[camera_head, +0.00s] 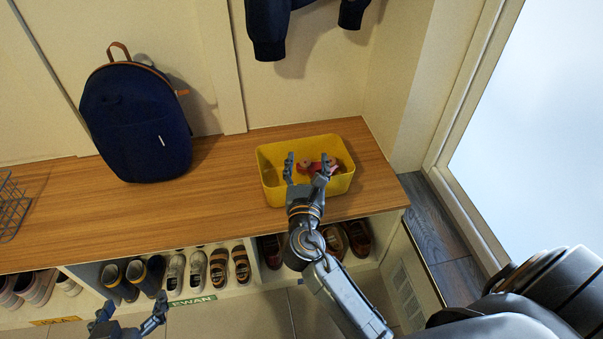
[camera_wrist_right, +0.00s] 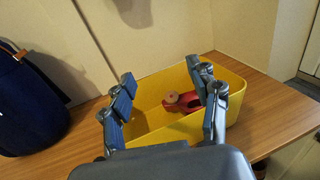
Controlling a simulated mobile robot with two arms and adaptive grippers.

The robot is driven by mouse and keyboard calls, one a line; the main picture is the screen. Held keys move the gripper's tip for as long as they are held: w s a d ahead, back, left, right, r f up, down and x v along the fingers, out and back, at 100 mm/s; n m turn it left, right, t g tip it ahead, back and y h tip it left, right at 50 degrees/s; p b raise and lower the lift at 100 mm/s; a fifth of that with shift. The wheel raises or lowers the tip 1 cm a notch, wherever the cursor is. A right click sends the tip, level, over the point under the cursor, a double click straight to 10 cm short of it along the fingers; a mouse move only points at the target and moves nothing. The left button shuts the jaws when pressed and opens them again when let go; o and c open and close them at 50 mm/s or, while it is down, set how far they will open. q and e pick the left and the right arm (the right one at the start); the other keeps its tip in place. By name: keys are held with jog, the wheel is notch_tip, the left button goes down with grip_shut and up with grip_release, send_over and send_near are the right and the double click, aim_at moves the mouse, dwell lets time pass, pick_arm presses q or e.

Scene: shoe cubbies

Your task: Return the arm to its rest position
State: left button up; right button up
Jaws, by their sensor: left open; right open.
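My right gripper (camera_head: 308,166) is open above the front of a yellow bin (camera_head: 341,184) on the wooden bench. The bin holds a red object with a tan round part (camera_head: 318,165); it also shows in the right wrist view (camera_wrist_right: 183,101) beyond and between the open fingers (camera_wrist_right: 165,105). Nothing is between the fingertips themselves. My left gripper (camera_head: 131,315) is at the bottom left of the head view, in front of the cubbies, open and empty. Part of the bin is hidden behind my right gripper.
A navy backpack (camera_head: 134,122) stands on the bench (camera_head: 232,196) against the wall. A wire basket (camera_head: 12,208) is at the far left. Several shoes fill the cubbies below, with a green label (camera_head: 192,302). A dark jacket (camera_head: 268,28) hangs above. Bare bench lies between backpack and bin.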

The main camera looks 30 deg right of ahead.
jog(key=v, duration=0.3)
dwell(0.4)
